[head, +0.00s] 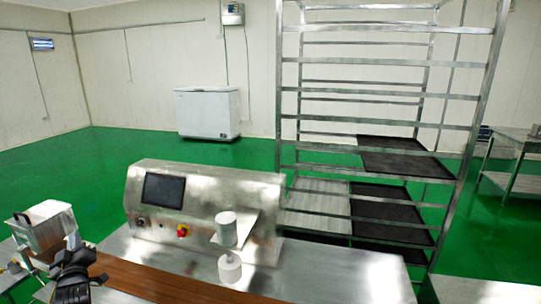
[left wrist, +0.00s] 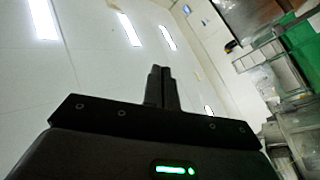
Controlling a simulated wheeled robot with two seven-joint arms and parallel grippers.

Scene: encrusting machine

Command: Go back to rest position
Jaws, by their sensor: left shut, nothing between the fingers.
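My left gripper (head: 74,262) is at the lower left of the head view, in front of the left end of the steel encrusting machine (head: 215,184). It is raised near the brown belt (head: 135,272). In the left wrist view its two dark fingers (left wrist: 162,86) are together, with nothing between them. That view looks up at the white ceiling and its lights, with part of the room tilted at the right. My right gripper is in neither view.
A steel box (head: 45,228) stands at the far left, close to my left gripper. A tall rack (head: 285,120) with dark trays (head: 395,162) stands behind the machine on the right. A white freezer (head: 208,112) is by the back wall. Green floor (head: 110,160) lies open at the left.

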